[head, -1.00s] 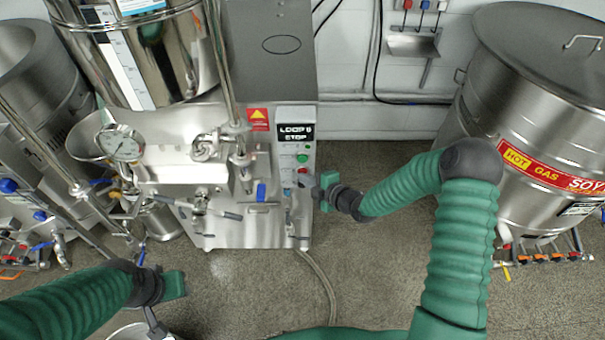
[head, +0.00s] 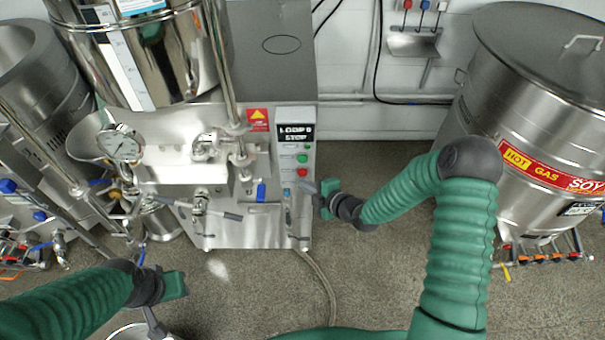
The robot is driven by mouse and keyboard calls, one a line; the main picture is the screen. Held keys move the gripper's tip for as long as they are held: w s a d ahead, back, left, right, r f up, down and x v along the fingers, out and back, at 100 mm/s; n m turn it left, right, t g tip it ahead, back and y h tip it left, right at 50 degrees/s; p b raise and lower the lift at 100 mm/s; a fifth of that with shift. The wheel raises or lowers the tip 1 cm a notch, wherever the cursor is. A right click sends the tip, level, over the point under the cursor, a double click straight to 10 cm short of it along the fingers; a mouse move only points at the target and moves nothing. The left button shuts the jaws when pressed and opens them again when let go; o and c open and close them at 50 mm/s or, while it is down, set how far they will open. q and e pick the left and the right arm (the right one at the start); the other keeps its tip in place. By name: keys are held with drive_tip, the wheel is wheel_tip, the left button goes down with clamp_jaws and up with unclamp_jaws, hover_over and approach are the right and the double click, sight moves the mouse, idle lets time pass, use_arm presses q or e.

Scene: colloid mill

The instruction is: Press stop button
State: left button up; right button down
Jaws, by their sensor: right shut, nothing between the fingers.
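The mill's control panel (head: 295,148) has a dark display (head: 296,132) with lettering that reads "LOOP" and "STOP". Below it are a green button (head: 302,158) and a red button (head: 302,172), which is fully visible. My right gripper (head: 306,187) is shut and empty. Its tip is just below the red button and appears apart from it; the exact depth gap is hard to judge. My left gripper (head: 154,324) is at the lower left, far from the panel, and its jaw opening cannot be made out.
A pressure gauge (head: 121,146), valves and a blue-handled lever (head: 261,193) are left of the panel. A large steel tank (head: 540,110) with a "HOT GAS" label stands at the right. A hose (head: 322,280) lies on the floor. The floor between mill and tank is clear.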

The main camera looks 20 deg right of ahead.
drive_tip(key=s, duration=0.2)
drive_tip(key=s+a, duration=0.1)
drive_tip(key=s, duration=0.1)
drive_tip(key=shift+s+a, duration=0.15)
drive_tip(key=shift+s, duration=0.05)
idle(0.6)
